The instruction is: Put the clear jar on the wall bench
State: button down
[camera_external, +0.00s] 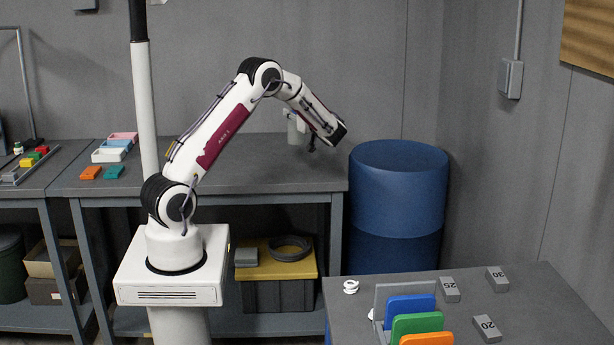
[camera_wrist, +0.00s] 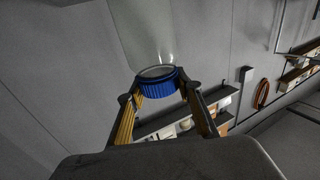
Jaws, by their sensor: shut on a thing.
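The clear jar (camera_wrist: 147,35) has a blue lid (camera_wrist: 160,86) and fills the top middle of the wrist view. My gripper (camera_wrist: 168,98) is shut on the jar at its lid end, one finger on each side; the jar's far end is cut off by the frame. In the external view my gripper (camera_external: 312,144) is small and partly hidden by my wrist. A pale shape beside it seems to be the jar (camera_external: 296,130). It shows against the right part of the wall bench (camera_external: 250,168); I cannot tell whether it touches the top.
A blue drum (camera_external: 398,205) stands right of the bench. Small trays (camera_external: 110,155) and blocks (camera_external: 91,173) lie at the bench's left; its middle is clear. A front table (camera_external: 540,300) holds coloured plates (camera_external: 418,325) and grey numbered blocks (camera_external: 449,290).

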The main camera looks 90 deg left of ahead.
aim_at(300, 140)
jog(key=shift+f, duration=2.9)
jog(key=shift+f, duration=1.85)
jog(key=shift+f, duration=0.15)
jog(key=c, duration=1.4)
grip_release()
jog(key=v, duration=1.2)
